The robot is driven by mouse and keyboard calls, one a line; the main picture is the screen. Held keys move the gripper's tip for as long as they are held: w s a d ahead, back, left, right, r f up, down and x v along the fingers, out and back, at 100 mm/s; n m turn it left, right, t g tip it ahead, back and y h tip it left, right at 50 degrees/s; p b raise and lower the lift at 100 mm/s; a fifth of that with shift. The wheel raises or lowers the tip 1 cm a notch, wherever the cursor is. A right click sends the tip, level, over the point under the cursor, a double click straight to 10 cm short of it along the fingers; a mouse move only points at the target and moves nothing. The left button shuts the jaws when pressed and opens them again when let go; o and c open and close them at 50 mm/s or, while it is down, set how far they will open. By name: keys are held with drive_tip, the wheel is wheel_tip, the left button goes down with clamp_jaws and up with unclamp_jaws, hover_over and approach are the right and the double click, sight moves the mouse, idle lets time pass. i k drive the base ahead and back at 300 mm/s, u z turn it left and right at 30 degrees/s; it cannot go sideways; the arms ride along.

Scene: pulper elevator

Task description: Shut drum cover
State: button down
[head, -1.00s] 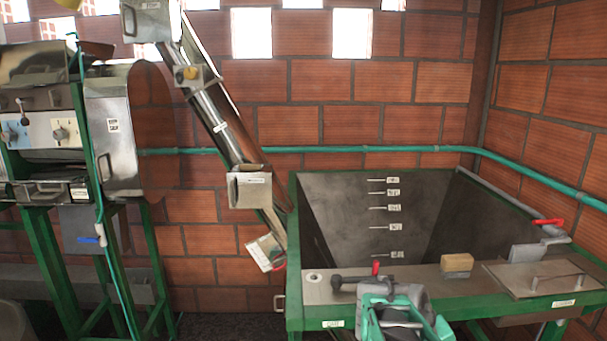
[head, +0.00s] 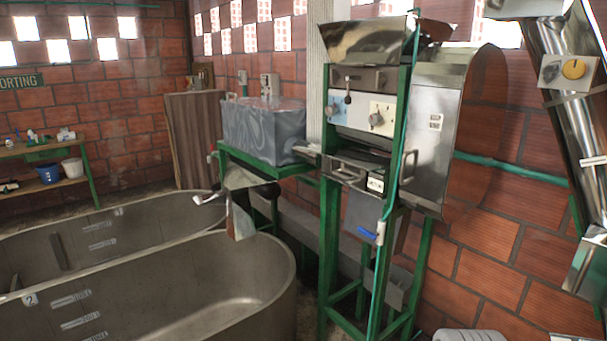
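The pulper (head: 362,115) stands right of centre on a green frame, with a metal hopper (head: 375,40) on top and a front panel of knobs. A large curved sheet-metal cover (head: 440,150), which looks like the drum cover, stands at the machine's right side. It carries a small label and a handle (head: 410,165) near its left edge. Its curved brownish side faces right. I cannot tell surely from this angle how far it stands open. My gripper is not in view; a pale grey shape at the bottom edge may be part of my arm.
Two large grey tanks (head: 268,262) fill the lower left. The inclined elevator tube (head: 570,110) is at right.

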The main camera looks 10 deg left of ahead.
sight(365, 164)
drive_tip(key=u, duration=0.9)
drive_tip(key=i, duration=1.55)
drive_tip(key=u, duration=0.9)
